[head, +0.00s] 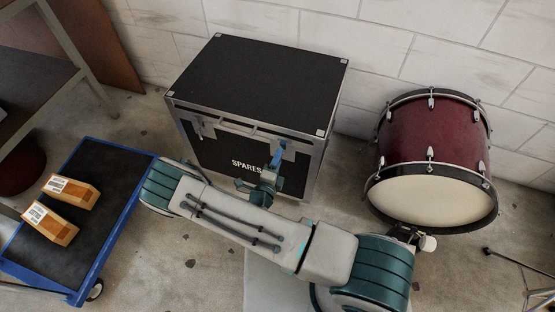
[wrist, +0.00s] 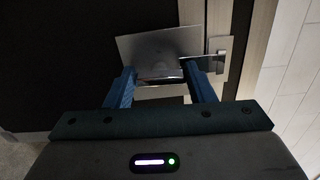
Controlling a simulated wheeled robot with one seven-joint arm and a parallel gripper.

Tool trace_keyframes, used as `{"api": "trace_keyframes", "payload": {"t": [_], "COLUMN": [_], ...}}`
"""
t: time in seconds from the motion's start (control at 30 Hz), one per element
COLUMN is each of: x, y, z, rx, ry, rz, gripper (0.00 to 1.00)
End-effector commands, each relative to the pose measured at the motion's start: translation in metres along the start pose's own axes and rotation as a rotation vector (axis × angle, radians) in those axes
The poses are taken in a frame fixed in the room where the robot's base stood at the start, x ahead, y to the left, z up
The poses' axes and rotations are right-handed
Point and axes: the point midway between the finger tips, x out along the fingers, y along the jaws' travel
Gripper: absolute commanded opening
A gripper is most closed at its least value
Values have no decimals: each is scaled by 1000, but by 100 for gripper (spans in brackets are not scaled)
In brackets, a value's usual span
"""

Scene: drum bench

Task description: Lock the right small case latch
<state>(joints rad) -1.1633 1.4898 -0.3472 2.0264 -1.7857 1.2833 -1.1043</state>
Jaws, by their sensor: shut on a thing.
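The small black case (head: 262,80) with silver edges and a "SPARES" label stands on the floor against the wall, its lid closed. Its right latch (head: 290,149) is on the front face, partly hidden behind my gripper (head: 277,157). In the wrist view the latch shows as a shiny metal plate (wrist: 160,45). My gripper (wrist: 160,76) is at the latch, with one blue finger on each side of the metal part's lower edge, shut on it. Whether the latch is locked cannot be told. The left latch (head: 199,128) is on the same face.
A red bass drum (head: 425,150) stands right of the case. A blue-edged cart (head: 115,146) with two orange boxes (head: 70,191) is at the left, near my arm. A metal stand (head: 520,270) is at the lower right. Bare floor lies around the case.

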Motion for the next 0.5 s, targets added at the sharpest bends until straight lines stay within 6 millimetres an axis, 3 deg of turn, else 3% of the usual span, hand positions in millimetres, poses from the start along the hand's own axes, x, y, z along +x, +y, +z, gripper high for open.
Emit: {"api": "trace_keyframes", "payload": {"t": [0.4, 0.43, 0.5], "x": [1, 1, 1], "y": [0, 0, 0], "z": [0, 0, 0], "rx": [-5, -5, -5], "ry": [0, 0, 0], "rz": [-2, -2, -1], "gripper": [26, 55, 71]}}
